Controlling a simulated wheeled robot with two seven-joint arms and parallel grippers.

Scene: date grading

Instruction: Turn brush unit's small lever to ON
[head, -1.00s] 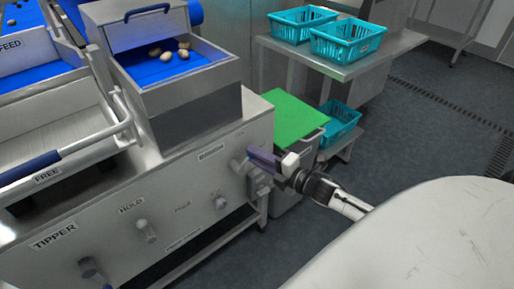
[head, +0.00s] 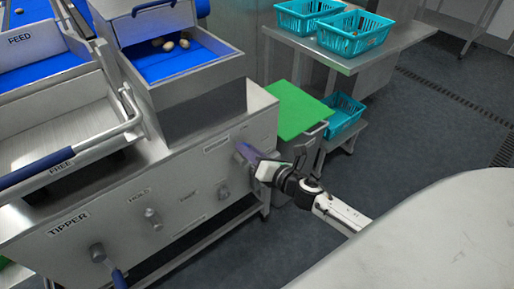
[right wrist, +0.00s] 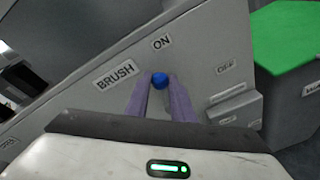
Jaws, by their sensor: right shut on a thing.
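The brush unit's small lever shows as a blue knob (right wrist: 160,80) in the right wrist view, between the tips of my right gripper's purple fingers (right wrist: 159,98). The BRUSH label (right wrist: 115,75) is left of it, the ON label (right wrist: 161,42) just above it and a label that seems to read OFF (right wrist: 224,69) to its right. The rest of the lever is hidden by the fingers. In the head view my right gripper (head: 246,154) is at the right end of the grey machine panel (head: 185,188), shut on the lever. My left gripper is not in view.
Other knobs stick out of the panel near the HOLD (head: 152,217) and TIPPER (head: 98,253) labels. A bin with a green lid (head: 298,110) stands just behind my right gripper. Teal baskets (head: 352,34) sit on a steel table. Floor to the right is free.

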